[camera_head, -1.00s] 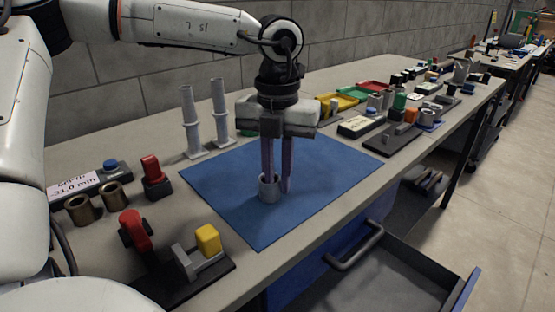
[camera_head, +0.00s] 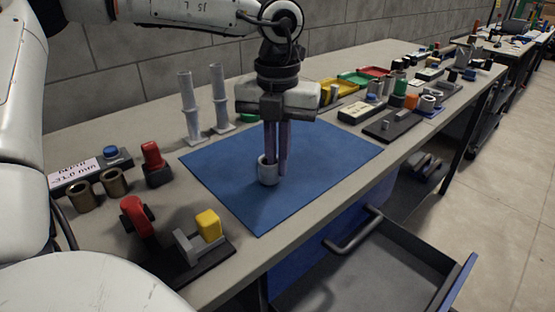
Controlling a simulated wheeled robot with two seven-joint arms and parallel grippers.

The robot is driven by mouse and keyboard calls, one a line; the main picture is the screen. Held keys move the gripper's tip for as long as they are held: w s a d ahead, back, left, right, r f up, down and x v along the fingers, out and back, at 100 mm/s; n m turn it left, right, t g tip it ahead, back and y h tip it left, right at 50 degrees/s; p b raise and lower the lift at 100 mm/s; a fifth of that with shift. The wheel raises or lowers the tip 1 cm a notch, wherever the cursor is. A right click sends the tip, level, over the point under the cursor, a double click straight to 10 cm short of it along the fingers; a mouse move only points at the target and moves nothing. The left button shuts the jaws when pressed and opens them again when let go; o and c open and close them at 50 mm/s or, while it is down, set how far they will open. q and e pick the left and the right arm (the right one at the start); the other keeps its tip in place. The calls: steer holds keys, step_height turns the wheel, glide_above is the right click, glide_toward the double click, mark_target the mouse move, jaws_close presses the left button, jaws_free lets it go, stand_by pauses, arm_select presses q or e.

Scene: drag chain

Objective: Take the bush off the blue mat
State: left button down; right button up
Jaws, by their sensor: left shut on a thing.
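The bush (camera_head: 268,174), a small light-grey hollow cylinder, is upright over the middle of the blue mat (camera_head: 225,172). My left gripper (camera_head: 276,168) points straight down from above and is shut on the bush's wall. One finger goes into the bore and the other is outside on the right. I cannot tell whether the bush's base touches the mat or is just clear of it. My right gripper is not in view.
Two grey posts (camera_head: 190,110) stand behind the mat. Bronze bushes (camera_head: 82,196), a red clamp (camera_head: 135,218) and a yellow block (camera_head: 208,226) are to the left. Fixtures (camera_head: 390,124) crowd the right. An open drawer (camera_head: 370,270) juts out in front.

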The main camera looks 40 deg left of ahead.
arm_select(q)
steer(key=shift+r+p, duration=1.15)
steer(key=shift+r, duration=0.95)
